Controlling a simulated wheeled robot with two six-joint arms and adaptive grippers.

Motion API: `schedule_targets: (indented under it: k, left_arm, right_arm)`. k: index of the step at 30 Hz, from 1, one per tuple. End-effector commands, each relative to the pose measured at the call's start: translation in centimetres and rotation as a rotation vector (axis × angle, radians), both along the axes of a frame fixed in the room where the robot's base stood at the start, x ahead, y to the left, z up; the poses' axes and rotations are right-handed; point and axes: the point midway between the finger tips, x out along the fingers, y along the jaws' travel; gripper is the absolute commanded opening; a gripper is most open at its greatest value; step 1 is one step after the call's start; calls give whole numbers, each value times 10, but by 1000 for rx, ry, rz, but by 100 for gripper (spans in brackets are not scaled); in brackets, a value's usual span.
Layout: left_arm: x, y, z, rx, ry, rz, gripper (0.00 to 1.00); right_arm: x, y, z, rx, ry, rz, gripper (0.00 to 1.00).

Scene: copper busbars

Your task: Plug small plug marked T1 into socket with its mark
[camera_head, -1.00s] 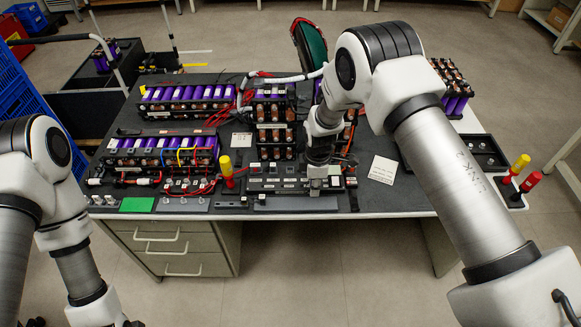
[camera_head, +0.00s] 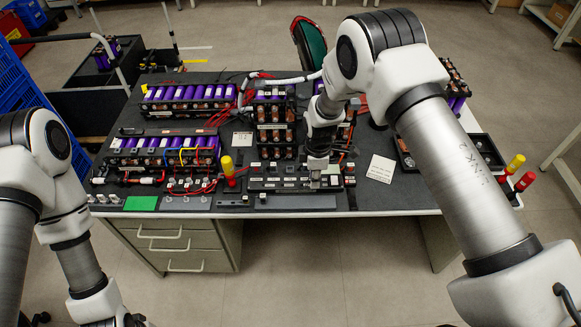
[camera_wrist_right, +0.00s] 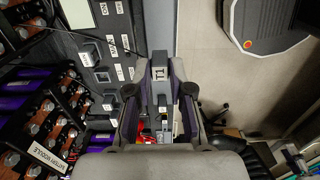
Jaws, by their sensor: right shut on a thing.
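My right gripper (camera_head: 319,181) points down over the right part of the dark socket strip (camera_head: 270,185) at the table's front. In the right wrist view the right gripper (camera_wrist_right: 160,88) is shut on a small grey plug marked T1 (camera_wrist_right: 160,73). The strip also shows in this view (camera_wrist_right: 118,28), left of the fingers, with several small sockets and white labels too small to read surely. I cannot tell whether the plug touches the strip. My left gripper is only partly in view (camera_head: 125,321) at the bottom left, away from the table; its jaws are unclear.
Battery modules with purple cells (camera_head: 188,98) and copper busbars fill the back and left of the table. A yellow-handled tool (camera_head: 228,168) stands left of the strip. A white card (camera_head: 381,168) lies to its right. A green pad (camera_head: 141,203) lies at the front left.

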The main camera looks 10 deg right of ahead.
Motion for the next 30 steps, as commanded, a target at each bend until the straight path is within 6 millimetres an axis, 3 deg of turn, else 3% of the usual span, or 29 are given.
schedule_targets:
  k: [7, 15, 20, 27, 30]
  left_arm:
    - [0, 0, -10, 0, 1, 0, 40]
    - [-1, 0, -45, 0, 1, 0, 40]
    - [0, 0, -51, 0, 0, 0, 40]
    - [-1, 0, -99, 0, 1, 0, 40]
    - [-1, 0, -105, 0, 1, 0, 40]
  right_arm:
    - [9, 3, -6, 0, -3, 1, 0]
    - [58, 19, -8, 0, -3, 2, 0]
    - [69, 22, -6, 0, -3, 1, 0]
    - [114, 37, -14, 2, -6, 1, 0]
    - [123, 40, -7, 0, -3, 1, 0]
